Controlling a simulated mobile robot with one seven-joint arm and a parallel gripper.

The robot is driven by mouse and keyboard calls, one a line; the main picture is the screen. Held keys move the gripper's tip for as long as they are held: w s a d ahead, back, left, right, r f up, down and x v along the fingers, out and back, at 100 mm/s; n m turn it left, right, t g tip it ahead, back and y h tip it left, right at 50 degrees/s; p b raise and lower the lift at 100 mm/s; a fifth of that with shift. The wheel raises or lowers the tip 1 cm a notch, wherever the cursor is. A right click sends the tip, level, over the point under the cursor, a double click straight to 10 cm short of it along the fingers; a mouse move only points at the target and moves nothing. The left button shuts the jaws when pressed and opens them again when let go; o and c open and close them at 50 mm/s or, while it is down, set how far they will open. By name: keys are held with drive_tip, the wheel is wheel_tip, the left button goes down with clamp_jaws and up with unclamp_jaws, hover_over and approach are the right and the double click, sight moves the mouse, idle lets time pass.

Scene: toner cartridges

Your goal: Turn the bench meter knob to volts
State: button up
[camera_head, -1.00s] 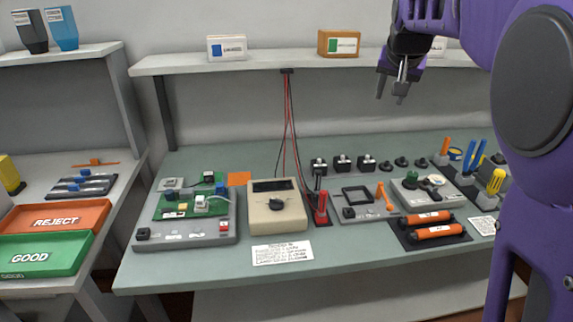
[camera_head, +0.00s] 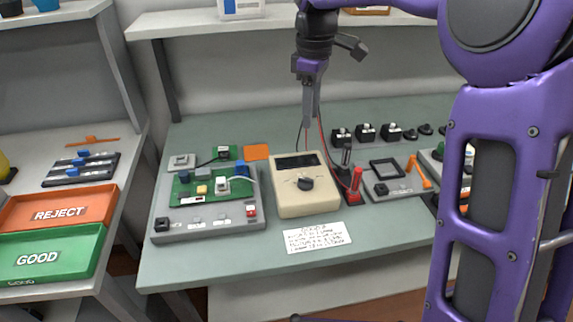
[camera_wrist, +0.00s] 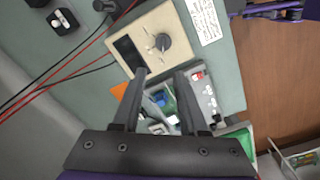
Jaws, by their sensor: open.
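The bench meter (camera_head: 304,203) is a beige box with a dark display on the green bench, and it also shows in the wrist view (camera_wrist: 174,27). Its round dark knob (camera_head: 305,183) sits on the front face; in the wrist view the knob (camera_wrist: 163,42) is near the top centre, beyond my fingertips. My gripper (camera_head: 310,122) points down above and behind the meter, apart from it. In the wrist view my gripper (camera_wrist: 160,75) has its two fingers spread with nothing between them. The marks around the knob are too small to read.
A grey board fixture (camera_head: 205,228) stands left of the meter. Red and black probes (camera_head: 356,183) stand to its right, with leads hanging close to my gripper. A printed card (camera_head: 317,236) lies in front. A shelf (camera_head: 190,22) runs behind and above.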

sight(304, 179)
drive_tip(key=shift+n, duration=0.3)
drive_tip(key=f+b, duration=0.1)
drive_tip(key=f, duration=0.4)
drive_tip(key=f+b, duration=0.1)
drive_tip(key=f, duration=0.5)
drive_tip(key=f+b, duration=0.1)
drive_tip(key=f, duration=0.5)
drive_tip(key=shift+s+a+f, duration=0.15)
drive_tip(key=shift+a+f, duration=0.05)
drive_tip(key=shift+a, duration=0.1)
clamp_jaws()
